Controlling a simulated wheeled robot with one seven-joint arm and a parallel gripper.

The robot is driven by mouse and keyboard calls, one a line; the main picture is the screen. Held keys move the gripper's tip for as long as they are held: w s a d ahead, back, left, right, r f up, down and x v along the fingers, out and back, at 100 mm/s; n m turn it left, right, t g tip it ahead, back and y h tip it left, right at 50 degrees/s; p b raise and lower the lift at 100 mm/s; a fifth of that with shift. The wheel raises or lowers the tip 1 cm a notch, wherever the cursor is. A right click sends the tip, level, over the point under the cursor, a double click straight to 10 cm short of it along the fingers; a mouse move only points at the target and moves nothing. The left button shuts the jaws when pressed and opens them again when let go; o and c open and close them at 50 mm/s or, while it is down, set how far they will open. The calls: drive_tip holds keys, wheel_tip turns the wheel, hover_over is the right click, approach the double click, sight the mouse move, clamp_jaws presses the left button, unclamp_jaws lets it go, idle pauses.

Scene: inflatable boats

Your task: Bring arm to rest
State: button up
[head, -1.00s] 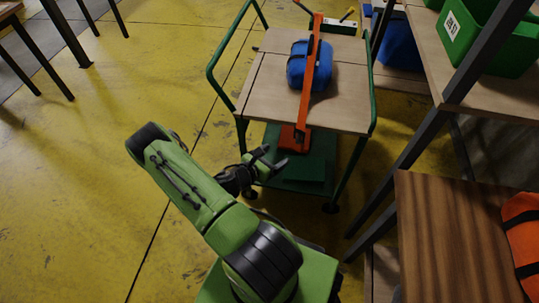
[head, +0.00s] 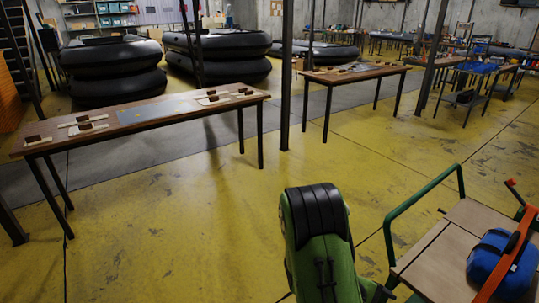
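My green arm (head: 325,250) with a black joint cap rises from the bottom edge in the head view, left of the cart. Only a small dark part shows at the bottom edge, right of the arm, where my gripper is. The fingers cannot be made out, so I cannot tell whether it is open or shut or holds anything.
The cart (head: 443,262) with a green handle stands close on the right, bearing a blue bundle (head: 490,262) and an orange bar (head: 517,248). A long worktable (head: 150,112) stands ahead left, another table (head: 352,74) further back. Yellow floor (head: 180,230) between is clear.

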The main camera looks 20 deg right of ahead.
drive_tip(key=w+a+r+m+t+y+p, duration=0.2)
drive_tip(key=a+r+t+y, duration=0.1)
drive_tip(key=a+r, duration=0.45)
drive_tip(key=w+a+r+m+t+y+p, duration=0.25)
drive_tip(key=a+r, duration=0.35)
drive_tip(key=r, duration=0.3)
drive_tip(key=s+a+r+t+y+p, duration=0.2)
drive_tip(key=s+a+r, duration=0.6)
drive_tip(key=a+r, duration=0.4)
drive_tip(key=shift+s+t+y, duration=0.15)
drive_tip(key=shift+t+y, duration=0.6)
drive_tip(key=shift+t, duration=0.1)
